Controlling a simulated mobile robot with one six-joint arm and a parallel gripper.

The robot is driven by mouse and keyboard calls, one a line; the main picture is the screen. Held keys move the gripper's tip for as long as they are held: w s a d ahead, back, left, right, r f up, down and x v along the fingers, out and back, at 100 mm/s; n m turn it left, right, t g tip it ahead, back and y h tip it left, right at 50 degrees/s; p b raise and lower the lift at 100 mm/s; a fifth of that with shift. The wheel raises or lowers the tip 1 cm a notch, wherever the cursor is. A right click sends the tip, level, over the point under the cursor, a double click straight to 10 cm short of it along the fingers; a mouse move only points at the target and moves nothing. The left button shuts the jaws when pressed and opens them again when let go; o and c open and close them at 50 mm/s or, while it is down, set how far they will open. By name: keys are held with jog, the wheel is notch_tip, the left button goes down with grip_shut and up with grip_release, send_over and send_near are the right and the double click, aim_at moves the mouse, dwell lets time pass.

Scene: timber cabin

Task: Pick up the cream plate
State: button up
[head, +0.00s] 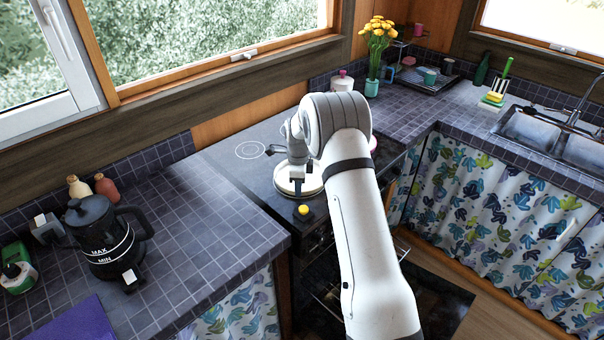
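The cream plate (283,184) lies on the dark stove top, near its front edge. My gripper (297,184) points down over the plate, at its near part. Its fingers look small and dark here, and I cannot tell whether they are open, shut, or touching the plate. My arm hides the right side of the plate and part of the stove behind it.
A small yellow round thing (303,210) sits at the stove's front edge, close to the plate. A black kettle (100,238) stands on the left tiled counter. A vase of yellow flowers (372,87) and a pink-lidded pot (342,82) stand behind; a sink (548,136) is right.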

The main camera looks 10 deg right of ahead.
jog(key=shift+f, duration=0.55)
grip_shut()
